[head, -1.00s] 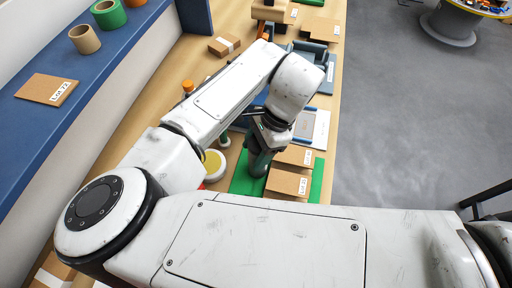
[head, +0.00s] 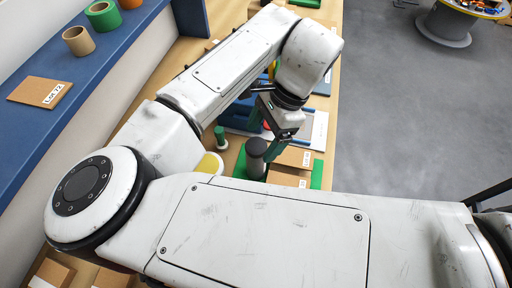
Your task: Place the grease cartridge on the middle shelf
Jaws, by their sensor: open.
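A dark grey cylinder (head: 256,158) stands upright on the green mat (head: 239,166); it may be the grease cartridge, though no label shows. My gripper (head: 263,139) is open, with its dark green fingers close to the top of the cylinder. Whether a finger touches it cannot be told. A blue shelf (head: 95,78) runs along the wall at the left. Whether it is the middle shelf cannot be told. My arm hides much of the bench.
Labelled cardboard pieces (head: 290,177) lie right of the cylinder. A small green-topped item (head: 220,138) and a yellow round lid (head: 209,164) are to its left. The blue shelf holds a tan roll (head: 79,41), a green roll (head: 103,16) and a "Lot 72" card (head: 40,92).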

